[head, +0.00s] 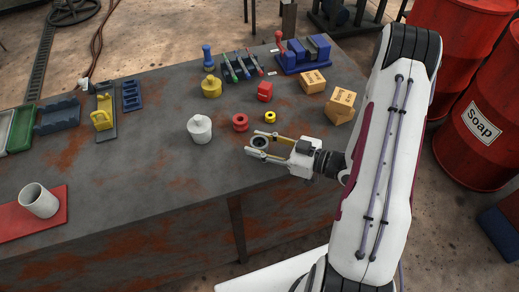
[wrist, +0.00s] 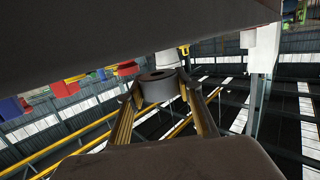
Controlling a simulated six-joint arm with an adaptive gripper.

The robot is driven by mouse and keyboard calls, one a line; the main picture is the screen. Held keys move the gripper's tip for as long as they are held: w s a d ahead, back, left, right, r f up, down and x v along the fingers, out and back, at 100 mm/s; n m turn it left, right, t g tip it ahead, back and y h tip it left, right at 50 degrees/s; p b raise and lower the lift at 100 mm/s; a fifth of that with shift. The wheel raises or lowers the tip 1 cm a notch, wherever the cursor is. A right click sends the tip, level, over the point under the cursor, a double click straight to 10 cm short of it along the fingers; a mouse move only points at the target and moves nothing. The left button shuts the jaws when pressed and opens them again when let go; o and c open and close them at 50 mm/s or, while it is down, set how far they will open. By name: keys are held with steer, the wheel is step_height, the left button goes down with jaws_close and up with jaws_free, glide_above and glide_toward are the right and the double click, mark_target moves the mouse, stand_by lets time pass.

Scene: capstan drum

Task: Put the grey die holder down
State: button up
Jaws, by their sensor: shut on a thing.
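The grey die holder (head: 259,141) is a dark grey ring with a hole, held between the fingers of my gripper (head: 255,142) in the head view. It is over the front part of the table, right of the white lidded pot and nearer the front than the red and yellow rings. In the wrist view the die holder (wrist: 158,88) sits between the two fingertips of my gripper (wrist: 160,92), with its hole showing. My gripper is shut on it. I cannot tell how high it is above the table.
The rusty table (head: 150,150) carries a red ring (head: 240,123), a yellow ring (head: 271,117), a white lidded pot (head: 199,129), a red block (head: 264,92) and cardboard boxes (head: 341,106). A white mug (head: 40,201) stands on a red mat (head: 30,225). The front middle is clear.

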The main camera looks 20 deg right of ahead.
mark_target(285, 156)
steer(key=shift+f, duration=1.5)
steer(key=shift+f, duration=0.15)
steer(key=o, duration=1.4)
steer(key=shift+s+d, duration=0.1)
steer(key=shift+w+v, duration=0.2)
steer(key=shift+v, duration=3.7)
steer(key=shift+o, duration=0.3)
steer(key=shift+w+d, duration=0.1)
